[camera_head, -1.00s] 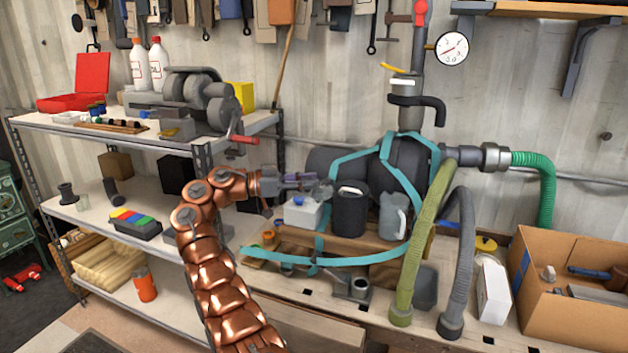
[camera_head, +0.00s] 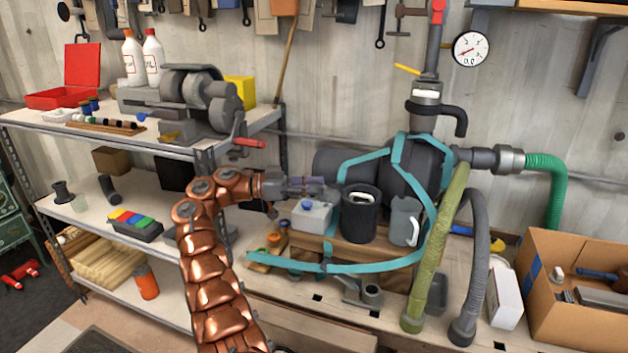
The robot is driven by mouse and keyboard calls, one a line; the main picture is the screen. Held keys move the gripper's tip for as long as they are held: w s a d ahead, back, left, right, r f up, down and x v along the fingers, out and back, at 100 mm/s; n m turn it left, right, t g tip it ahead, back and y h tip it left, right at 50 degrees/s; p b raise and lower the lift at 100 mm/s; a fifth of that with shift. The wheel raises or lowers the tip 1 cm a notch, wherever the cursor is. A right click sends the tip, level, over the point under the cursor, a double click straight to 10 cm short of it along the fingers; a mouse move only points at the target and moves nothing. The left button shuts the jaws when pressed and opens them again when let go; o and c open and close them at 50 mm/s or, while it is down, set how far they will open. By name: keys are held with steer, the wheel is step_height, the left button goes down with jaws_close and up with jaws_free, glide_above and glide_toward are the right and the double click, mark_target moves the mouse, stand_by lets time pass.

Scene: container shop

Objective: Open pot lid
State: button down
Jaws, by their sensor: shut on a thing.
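A dark, upright cylindrical pot (camera_head: 361,222) stands on the wooden bench ledge, with a pale piece (camera_head: 360,198) showing at its top. My gripper (camera_head: 334,191) reaches in from the left at the height of the pot's rim. Its fingertips are at the rim's left side, just above a white box with a blue cap (camera_head: 312,217). The jaws are shut on what seems to be the pot lid. The fingers are small and dark here, so the exact contact and the lid's outline are hard to make out.
A grey jug (camera_head: 404,222) stands close to the pot's right. A large dark tank (camera_head: 412,165) with teal straps is behind it. Green and grey hoses (camera_head: 436,255) hang at the right. A cardboard box (camera_head: 577,305) sits at the far right, and shelves (camera_head: 120,265) stand left.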

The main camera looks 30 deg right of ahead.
steer(key=shift+s+r, duration=0.1)
steer(key=shift+s, duration=0.05)
stand_by(0.3)
steer(key=c, duration=0.8)
jaws_free()
steer(key=shift+f+b, duration=0.2)
steer(key=shift+b, duration=0.25)
